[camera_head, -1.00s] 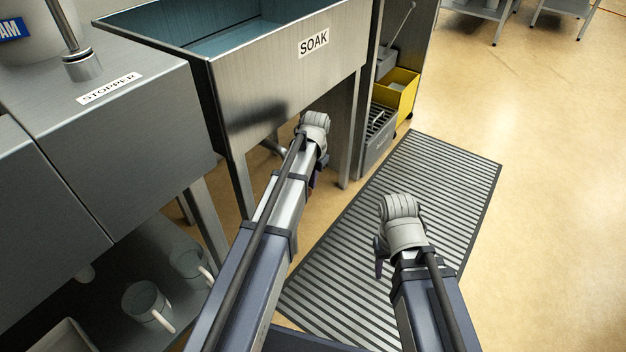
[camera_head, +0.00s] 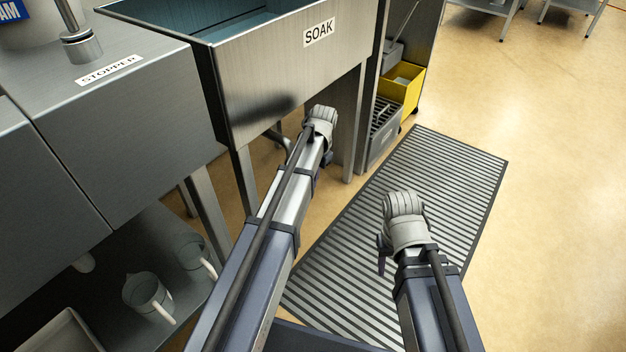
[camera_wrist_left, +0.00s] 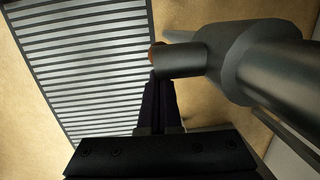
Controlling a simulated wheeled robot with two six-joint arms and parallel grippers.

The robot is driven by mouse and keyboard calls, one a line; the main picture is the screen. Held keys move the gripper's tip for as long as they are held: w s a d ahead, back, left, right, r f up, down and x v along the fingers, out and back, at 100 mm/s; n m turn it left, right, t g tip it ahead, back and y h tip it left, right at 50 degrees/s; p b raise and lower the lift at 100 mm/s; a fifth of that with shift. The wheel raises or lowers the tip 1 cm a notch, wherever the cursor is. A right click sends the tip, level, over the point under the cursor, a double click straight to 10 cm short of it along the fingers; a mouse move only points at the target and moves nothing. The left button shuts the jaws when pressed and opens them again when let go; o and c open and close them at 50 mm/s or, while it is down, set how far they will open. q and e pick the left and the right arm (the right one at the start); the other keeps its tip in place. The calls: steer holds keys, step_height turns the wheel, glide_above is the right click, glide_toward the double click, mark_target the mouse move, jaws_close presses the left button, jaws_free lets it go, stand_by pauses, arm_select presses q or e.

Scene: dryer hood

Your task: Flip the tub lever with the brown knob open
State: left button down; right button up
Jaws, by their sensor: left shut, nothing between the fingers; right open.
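The steel tub marked SOAK (camera_head: 270,75) stands at the upper middle of the head view. My left arm reaches to below its front edge; the left gripper's fingers are mostly hidden there by my own wrist. In the left wrist view, my left gripper (camera_wrist_left: 158,84) has its dark fingers together and empty. Just beyond the fingertips is a dark metal pipe fitting (camera_wrist_left: 185,60) with a small brown piece, perhaps the knob (camera_wrist_left: 153,53), at its left end. I cannot tell whether they touch. The lever's position is unclear. My right gripper (camera_head: 382,264) is open, low over the mat, partly hidden by its wrist.
A striped grey mat (camera_head: 440,190) lies on the floor, right of the tub. A yellow bucket (camera_head: 403,88) and a grey crate (camera_head: 385,133) stand beyond the tub. Glass jugs (camera_head: 147,294) sit on a low shelf at left. The floor at right is clear.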

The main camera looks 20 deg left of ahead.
stand_by(0.5)
arm_select(q)
steer(key=w+d+r+p, duration=0.4)
steer(key=w+d, duration=0.1)
steer(key=w, duration=0.6)
steer(key=shift+w+d+r, duration=0.15)
steer(key=shift+w+d, duration=0.2)
steer(key=shift+d, duration=0.05)
arm_select(e)
steer(key=r, duration=0.4)
steer(key=shift+w+d+r, duration=0.15)
steer(key=shift+d+r, duration=0.05)
steer(key=shift+d, duration=0.2)
arm_select(q)
steer(key=s+d+r+p, duration=0.3)
steer(key=s, duration=0.9)
steer(key=s+d+r+p, duration=0.2)
steer(key=s+d+p, duration=0.1)
steer(key=s, duration=0.8)
steer(key=s+d+r+p, duration=0.3)
steer(key=s, duration=0.9)
step_height(320, 180, up, 37)
steer(key=w+p, duration=0.1)
steer(key=p, duration=3.5)
steer(key=shift+d+t, duration=0.3)
steer(key=shift+t, duration=0.1)
arm_select(e)
step_height(320, 180, up, 45)
